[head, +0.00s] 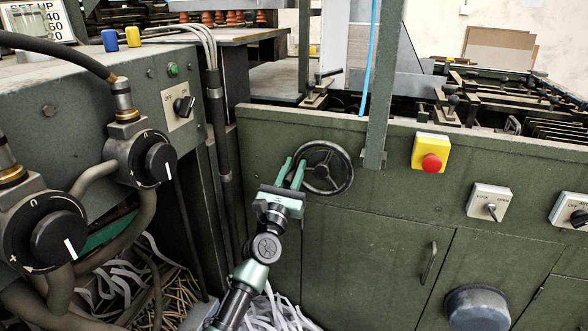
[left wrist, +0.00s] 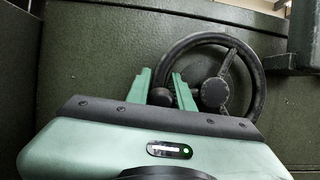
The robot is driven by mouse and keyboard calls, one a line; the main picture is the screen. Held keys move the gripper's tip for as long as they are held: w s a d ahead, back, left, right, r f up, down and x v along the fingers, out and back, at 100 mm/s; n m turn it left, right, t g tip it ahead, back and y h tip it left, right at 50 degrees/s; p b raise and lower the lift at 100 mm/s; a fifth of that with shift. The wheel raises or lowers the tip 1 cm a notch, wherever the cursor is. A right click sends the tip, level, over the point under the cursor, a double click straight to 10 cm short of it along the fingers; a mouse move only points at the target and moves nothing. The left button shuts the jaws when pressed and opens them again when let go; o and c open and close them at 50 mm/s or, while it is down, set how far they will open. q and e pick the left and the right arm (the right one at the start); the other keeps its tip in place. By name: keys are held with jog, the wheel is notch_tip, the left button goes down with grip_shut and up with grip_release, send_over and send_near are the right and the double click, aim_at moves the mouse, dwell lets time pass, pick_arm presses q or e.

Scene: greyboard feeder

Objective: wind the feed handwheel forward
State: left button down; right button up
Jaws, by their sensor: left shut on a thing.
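The feed handwheel (head: 327,167) is a dark spoked wheel on the front of the green machine panel. It also shows in the left wrist view (left wrist: 213,92). My left gripper (head: 292,172) is at the wheel's left side. In the left wrist view its two green fingers (left wrist: 159,92) stand on either side of a dark round knob (left wrist: 160,97) at the wheel's left rim, and it is shut on this knob. The finger contact is partly hidden by the gripper body. My right gripper is in neither view.
A yellow box with a red button (head: 431,154) and a switch plate (head: 489,201) sit right of the wheel. A grey upright post (head: 383,90) stands close to its right. A control cabinet with black dials (head: 155,160) and hoses stands at left. Paper strips (head: 275,313) lie below.

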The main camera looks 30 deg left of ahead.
aim_at(301, 152)
pick_arm(q)
jog(key=shift+r+m, duration=0.25)
jog(key=shift+m, duration=0.15)
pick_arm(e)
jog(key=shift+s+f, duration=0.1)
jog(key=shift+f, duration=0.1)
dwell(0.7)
